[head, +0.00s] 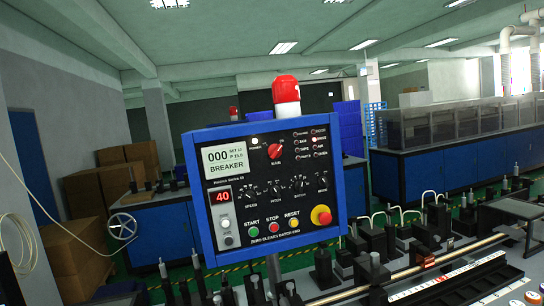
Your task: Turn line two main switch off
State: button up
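A blue-framed control panel (340,158) with a black face stands in the middle of the head view, slightly tilted. A red rotary switch (275,151) sits at its upper middle; the small label under it seems to read "MAIN". A pale display (230,162) at the panel's upper left reads "000" and "BREAKER". A lit white lamp (255,141) is left of the red switch. Whether this panel belongs to line two cannot be read. My gripper is not in view.
The panel also has black knobs (300,186), START, STOP and RESET buttons, and a red mushroom button (321,215) on yellow. A red beacon (286,89) tops it. Machinery with a long rod (440,255) fills the lower right. A handwheel (122,227) and cardboard boxes (95,205) stand left.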

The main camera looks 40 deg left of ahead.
aim_at(274, 151)
jog(key=u, duration=0.05)
jog(key=i, duration=0.9)
jog(key=z, duration=0.1)
